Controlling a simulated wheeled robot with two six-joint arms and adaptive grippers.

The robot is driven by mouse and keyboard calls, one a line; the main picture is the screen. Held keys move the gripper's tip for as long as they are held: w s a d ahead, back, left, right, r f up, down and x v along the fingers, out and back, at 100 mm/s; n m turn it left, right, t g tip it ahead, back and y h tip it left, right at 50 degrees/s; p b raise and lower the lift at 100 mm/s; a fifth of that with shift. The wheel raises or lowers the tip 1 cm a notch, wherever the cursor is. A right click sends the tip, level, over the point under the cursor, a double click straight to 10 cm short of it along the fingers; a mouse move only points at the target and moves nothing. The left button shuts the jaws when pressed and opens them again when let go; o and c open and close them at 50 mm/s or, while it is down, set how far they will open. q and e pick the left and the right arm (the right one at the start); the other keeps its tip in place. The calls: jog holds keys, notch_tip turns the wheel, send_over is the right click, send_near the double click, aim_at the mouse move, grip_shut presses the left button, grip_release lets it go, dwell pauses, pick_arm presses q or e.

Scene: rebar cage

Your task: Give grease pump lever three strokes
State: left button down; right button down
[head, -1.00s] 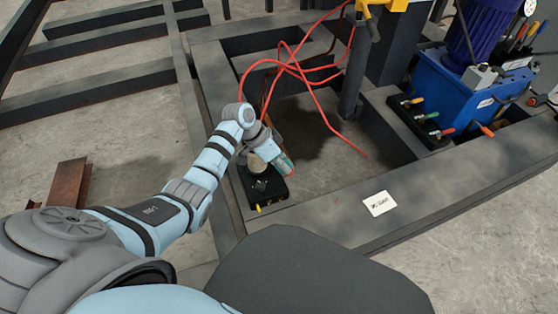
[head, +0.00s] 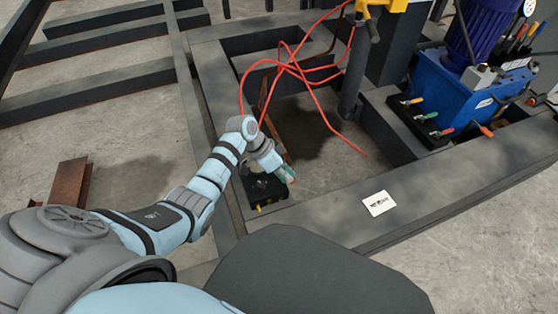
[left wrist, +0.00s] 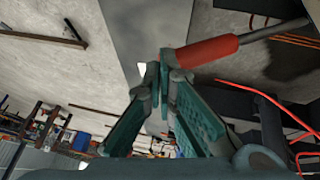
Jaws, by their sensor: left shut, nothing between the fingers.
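The grease pump (head: 262,187) shows in the head view as a black base with yellow fittings on the dark steel frame, its upper part hidden by my left arm. My left gripper (head: 288,174) is over the pump's right side. In the left wrist view, the pump lever has a red grip (left wrist: 207,51) and a grey rod running to the upper right. My left gripper (left wrist: 164,62) is shut and empty, its teal fingertips right at the grip's near end. I cannot tell whether they touch it. My right gripper is not in view.
Red hoses (head: 300,65) loop over the frame opening behind my gripper. A white label (head: 379,203) lies on the front frame beam (head: 330,222). A blue hydraulic unit (head: 462,88) with coloured levers stands at the right. A rusty steel piece (head: 69,182) lies at the left.

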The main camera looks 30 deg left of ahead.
pick_arm(q)
jog(key=shift+s+d+f, duration=0.3)
jog(key=shift+f, duration=0.25)
jog(key=shift+s+d+f, duration=0.2)
jog(key=shift+d+f, duration=0.05)
jog(key=shift+f, duration=0.35)
jog(key=shift+s+d+f, duration=0.25)
jog(key=shift+f, duration=0.4)
